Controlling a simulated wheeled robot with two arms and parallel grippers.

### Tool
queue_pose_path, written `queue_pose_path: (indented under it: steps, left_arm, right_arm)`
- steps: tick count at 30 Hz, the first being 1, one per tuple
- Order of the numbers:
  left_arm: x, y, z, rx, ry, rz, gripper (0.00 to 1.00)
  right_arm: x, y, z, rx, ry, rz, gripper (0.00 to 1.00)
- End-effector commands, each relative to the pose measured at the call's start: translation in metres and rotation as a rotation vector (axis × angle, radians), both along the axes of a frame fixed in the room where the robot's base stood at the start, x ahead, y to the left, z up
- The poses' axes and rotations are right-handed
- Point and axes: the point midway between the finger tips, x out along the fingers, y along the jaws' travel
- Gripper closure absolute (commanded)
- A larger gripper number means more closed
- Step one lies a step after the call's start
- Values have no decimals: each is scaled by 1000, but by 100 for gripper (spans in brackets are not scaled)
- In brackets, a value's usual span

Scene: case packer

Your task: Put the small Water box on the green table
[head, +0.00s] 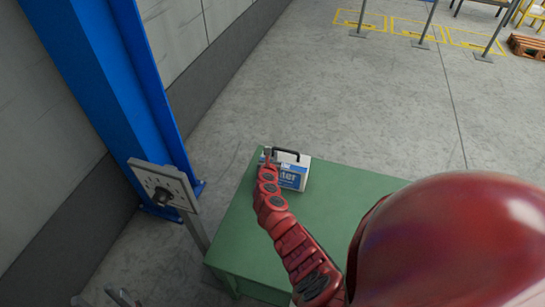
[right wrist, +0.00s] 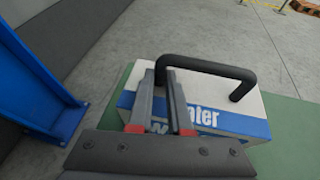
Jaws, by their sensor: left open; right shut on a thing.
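The small Water box (head: 293,173) is white and blue with a black handle (head: 287,151). It is upright at the far left part of the green table (head: 330,226), and I cannot tell whether its base touches the top. My right gripper (head: 268,153) is at the left end of the handle. In the right wrist view, the right gripper (right wrist: 162,78) is shut on the handle (right wrist: 212,68) of the box (right wrist: 228,118), with green tabletop (right wrist: 292,128) beside it. The fingers and palm hide part of the lettering. My left gripper is not in view.
A blue post (head: 118,85) and a grey control panel on a stand (head: 163,187) are left of the table. The tabletop to the right and front of the box is clear where visible. Yellow floor markings (head: 415,28) and a wooden pallet (head: 527,46) lie far back.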

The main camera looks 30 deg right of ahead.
Motion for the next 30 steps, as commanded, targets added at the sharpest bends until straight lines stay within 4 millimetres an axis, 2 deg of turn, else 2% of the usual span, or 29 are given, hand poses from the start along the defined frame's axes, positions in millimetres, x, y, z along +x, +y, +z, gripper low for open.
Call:
queue_pose_path:
  steps: [9, 10, 14, 15, 25, 30]
  left_arm:
    - [0, 0, -2, 0, 0, 0, 50]
    - [0, 0, -2, 0, 0, 0, 50]
    - [0, 0, -1, 0, 0, 0, 50]
    - [0, 0, -1, 0, 0, 0, 50]
    - [0, 0, 3, 0, 0, 0, 50]
    - [0, 0, 5, 0, 0, 0, 50]
  right_arm:
    - [0, 0, -2, -3, -2, 0, 100]
    - [0, 0, -2, 0, -1, 0, 80]
    - [0, 0, -1, 0, -1, -1, 56]
    - [0, 0, -1, -1, -1, -1, 53]
    - [0, -1, 4, 0, -1, -2, 53]
    - [-11, 7, 7, -3, 1, -1, 53]
